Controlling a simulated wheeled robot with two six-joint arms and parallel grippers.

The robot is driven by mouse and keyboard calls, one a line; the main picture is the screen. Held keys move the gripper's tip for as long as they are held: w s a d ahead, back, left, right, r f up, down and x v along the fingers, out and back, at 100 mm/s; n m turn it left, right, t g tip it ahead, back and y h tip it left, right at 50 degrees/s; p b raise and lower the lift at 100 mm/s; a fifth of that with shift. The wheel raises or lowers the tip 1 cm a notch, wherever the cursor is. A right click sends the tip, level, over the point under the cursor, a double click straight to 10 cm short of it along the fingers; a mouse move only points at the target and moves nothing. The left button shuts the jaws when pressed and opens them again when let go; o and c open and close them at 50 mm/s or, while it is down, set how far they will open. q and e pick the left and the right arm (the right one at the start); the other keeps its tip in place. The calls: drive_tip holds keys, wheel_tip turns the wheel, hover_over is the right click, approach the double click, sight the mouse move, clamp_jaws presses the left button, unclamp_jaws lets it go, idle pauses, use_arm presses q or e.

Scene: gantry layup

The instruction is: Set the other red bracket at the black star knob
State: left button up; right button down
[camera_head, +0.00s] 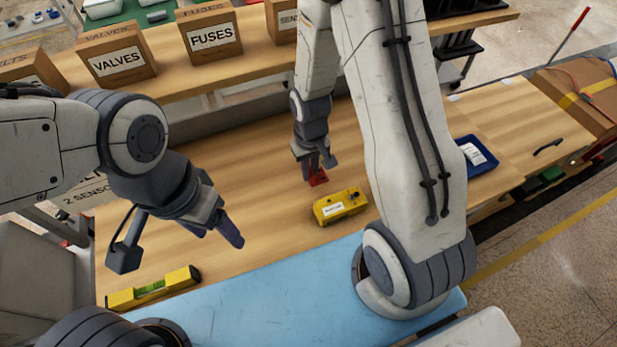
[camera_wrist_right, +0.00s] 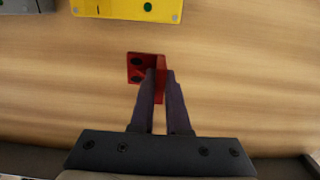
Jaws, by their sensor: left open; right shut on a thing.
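A red bracket (camera_head: 318,178) is between the fingers of my right gripper (camera_head: 316,162), at or just above the wooden bench top. In the right wrist view the bracket (camera_wrist_right: 140,68) shows a flat plate with two dark holes, and the fingers (camera_wrist_right: 161,88) close on its upright flange. A yellow block (camera_head: 340,207) with a white label and small dark knob-like parts sits close by, apart from the bracket. I cannot tell whether one is the black star knob. No second red bracket shows. My left gripper (camera_head: 222,225) is open and empty above the bench.
A yellow spirit level (camera_head: 152,288) lies at the front left beside a blue mat (camera_head: 280,297). A blue tray (camera_head: 478,155) stands to the right. Cardboard boxes (camera_head: 212,37) line the back shelf. Bare bench lies between my two grippers.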

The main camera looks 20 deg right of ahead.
drive_tip(key=shift+w+a+f, duration=0.1)
drive_tip(key=shift+a+f, duration=0.05)
drive_tip(key=shift+f, duration=1.95)
drive_tip(key=shift+f, duration=0.15)
drive_tip(key=c, duration=0.9)
unclamp_jaws()
